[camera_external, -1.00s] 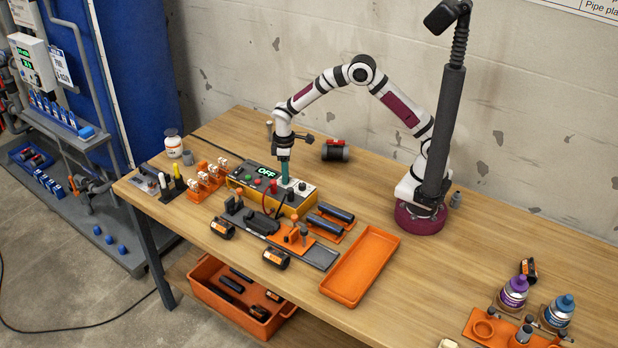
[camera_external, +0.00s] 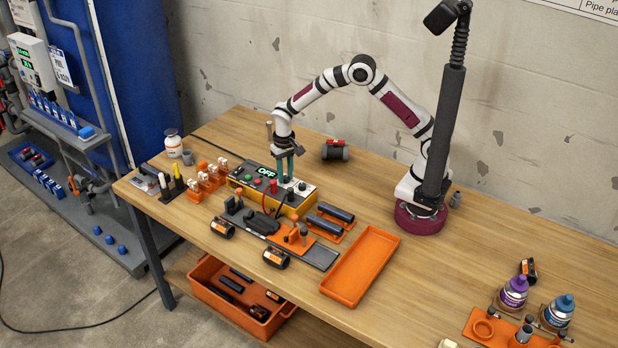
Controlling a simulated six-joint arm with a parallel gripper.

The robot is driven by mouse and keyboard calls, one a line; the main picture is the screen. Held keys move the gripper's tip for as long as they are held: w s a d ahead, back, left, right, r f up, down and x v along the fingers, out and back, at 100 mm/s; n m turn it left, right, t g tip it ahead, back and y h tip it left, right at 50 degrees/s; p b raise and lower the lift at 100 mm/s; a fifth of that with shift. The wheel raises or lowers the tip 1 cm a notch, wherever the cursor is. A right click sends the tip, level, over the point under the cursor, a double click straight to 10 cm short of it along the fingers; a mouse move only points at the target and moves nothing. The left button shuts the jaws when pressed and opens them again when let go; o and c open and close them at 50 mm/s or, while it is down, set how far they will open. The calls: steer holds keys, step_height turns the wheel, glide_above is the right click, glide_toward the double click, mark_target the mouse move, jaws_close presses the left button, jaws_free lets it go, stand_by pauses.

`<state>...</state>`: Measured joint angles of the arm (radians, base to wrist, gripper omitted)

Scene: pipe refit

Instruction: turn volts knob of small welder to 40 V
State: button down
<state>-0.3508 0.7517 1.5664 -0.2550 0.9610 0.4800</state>
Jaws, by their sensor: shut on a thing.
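The small welder (camera_external: 292,209) is the orange-yellow box with a grey top panel at the back left of the wooden table. Its display (camera_external: 267,172) reads "OFF" in green. My gripper (camera_external: 285,180) points straight down onto the welder's top panel, its teal fingers shut on a knob there. The fingers cover this knob, so its pointer and scale cannot be read. A dark knob (camera_external: 302,186) shows on the panel just right of my fingers. Red and green buttons sit left of them.
Red and black leads stand at the welder's front. Orange holders with white-topped parts (camera_external: 208,178) are on its left. Dark tubes (camera_external: 336,212) in an orange rack and an empty orange tray (camera_external: 361,267) lie to its right. A dark red-banded fitting (camera_external: 335,150) lies behind.

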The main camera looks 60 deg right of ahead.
mark_target(286, 176)
steer(key=shift+m, duration=1.8)
steer(key=c, duration=0.6)
jaws_free()
steer(key=shift+c, duration=0.2)
steer(key=shift+r, duration=0.1)
step_height(286, 176, up, 16)
